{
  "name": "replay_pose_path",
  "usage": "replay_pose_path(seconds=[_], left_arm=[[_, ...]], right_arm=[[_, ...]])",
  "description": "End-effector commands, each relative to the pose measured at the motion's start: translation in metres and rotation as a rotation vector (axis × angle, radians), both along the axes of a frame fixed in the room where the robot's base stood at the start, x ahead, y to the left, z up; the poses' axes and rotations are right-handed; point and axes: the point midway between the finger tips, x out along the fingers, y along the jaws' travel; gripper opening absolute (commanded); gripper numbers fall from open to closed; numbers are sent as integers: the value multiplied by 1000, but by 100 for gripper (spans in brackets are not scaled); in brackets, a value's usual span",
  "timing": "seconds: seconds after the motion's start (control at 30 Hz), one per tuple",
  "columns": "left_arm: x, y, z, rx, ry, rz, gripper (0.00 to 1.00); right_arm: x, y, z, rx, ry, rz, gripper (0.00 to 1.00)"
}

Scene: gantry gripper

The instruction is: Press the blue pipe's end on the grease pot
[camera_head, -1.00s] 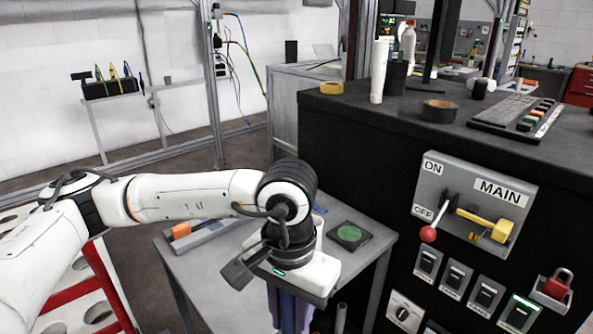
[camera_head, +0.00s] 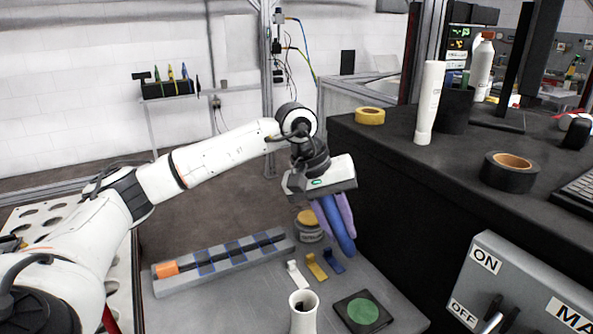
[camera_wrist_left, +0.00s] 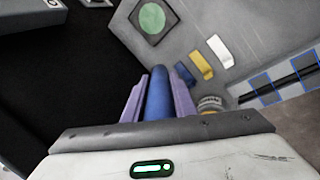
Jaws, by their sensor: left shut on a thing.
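My left gripper (camera_head: 334,216) has purple fingers and is shut on the blue pipe (camera_head: 338,228). The pipe points down and tilts, its lower end to the right, over the back right of the grey table. In the left wrist view the pipe (camera_wrist_left: 158,95) lies between the two purple fingers. The grease pot (camera_head: 308,219), a round grey pot with an orange-yellow top, stands at the back of the table, just left of the pipe. In the left wrist view the pot (camera_wrist_left: 210,104) is partly hidden behind the gripper body. Contact between pipe and pot cannot be told. My right gripper is not in view.
A grey rail (camera_head: 225,262) with blue-marked slots and an orange block lies on the left. White, yellow (camera_head: 316,267) and blue brackets lie in the middle. A white flared holder (camera_head: 303,318) and green-disc pad (camera_head: 363,311) are in front. A black cabinet (camera_head: 400,185) borders the right.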

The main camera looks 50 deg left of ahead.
Motion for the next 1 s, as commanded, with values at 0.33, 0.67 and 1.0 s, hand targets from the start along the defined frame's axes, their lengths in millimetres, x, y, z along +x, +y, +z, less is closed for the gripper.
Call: replay_pose_path(seconds=[0.33,0.67,1.0], left_arm=[[34,144,46,-98,-163,368,2],[36,169,47,-110,-195,423,2],[36,168,14,-109,-195,421,2]], right_arm=[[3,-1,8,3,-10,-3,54],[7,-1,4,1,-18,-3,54],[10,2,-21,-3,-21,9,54]])
